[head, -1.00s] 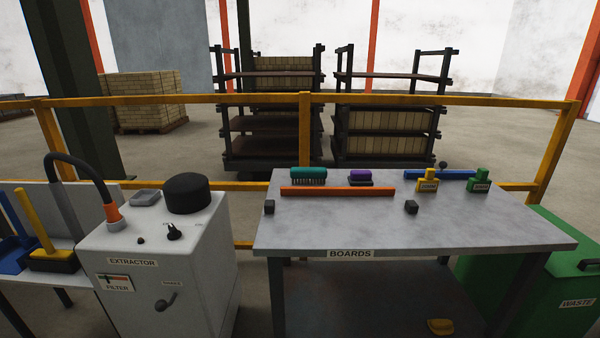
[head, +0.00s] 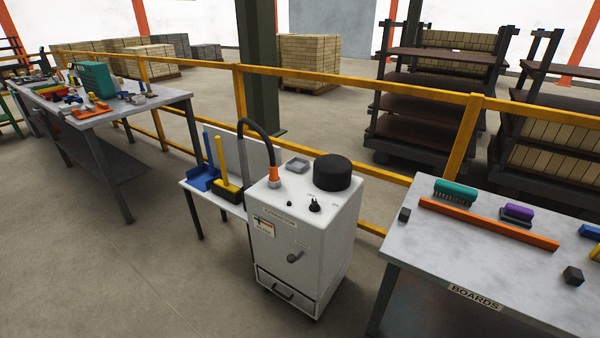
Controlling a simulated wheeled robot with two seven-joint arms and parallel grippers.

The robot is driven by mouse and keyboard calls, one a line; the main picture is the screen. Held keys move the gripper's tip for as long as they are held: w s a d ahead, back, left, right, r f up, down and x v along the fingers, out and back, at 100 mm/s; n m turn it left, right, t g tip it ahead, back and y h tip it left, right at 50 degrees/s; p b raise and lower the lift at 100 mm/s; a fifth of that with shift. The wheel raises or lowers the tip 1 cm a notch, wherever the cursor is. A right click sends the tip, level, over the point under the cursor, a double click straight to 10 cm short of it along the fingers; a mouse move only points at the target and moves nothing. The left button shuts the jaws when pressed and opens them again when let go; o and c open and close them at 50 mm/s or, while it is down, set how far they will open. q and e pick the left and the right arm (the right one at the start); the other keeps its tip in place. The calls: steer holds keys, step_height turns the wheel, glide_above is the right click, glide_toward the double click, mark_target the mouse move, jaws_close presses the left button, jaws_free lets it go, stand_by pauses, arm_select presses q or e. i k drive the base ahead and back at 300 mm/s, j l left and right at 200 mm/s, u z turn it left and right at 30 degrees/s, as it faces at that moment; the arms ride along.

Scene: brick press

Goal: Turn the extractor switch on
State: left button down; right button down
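The extractor (head: 300,248) is a white cabinet in the middle of the head view, standing on the floor. Its top carries a small black rotary switch (head: 315,205) with tiny markings beside it; I cannot read its setting. A black round cap (head: 332,172), a small black knob (head: 289,204) and an orange-collared black hose (head: 262,140) are also on top. A handle (head: 295,256) and a filter gauge (head: 264,226) are on the front. Neither of my grippers shows in the head view.
A low side table (head: 228,205) with a blue dustpan and brush stands left of the extractor. The boards table (head: 450,250) is at right, with brushes and an orange bar. A yellow rail (head: 370,97) runs behind. Open floor (head: 150,285) lies at front left.

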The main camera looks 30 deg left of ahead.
mark_target(314, 208)
steer(key=u, duration=0.75)
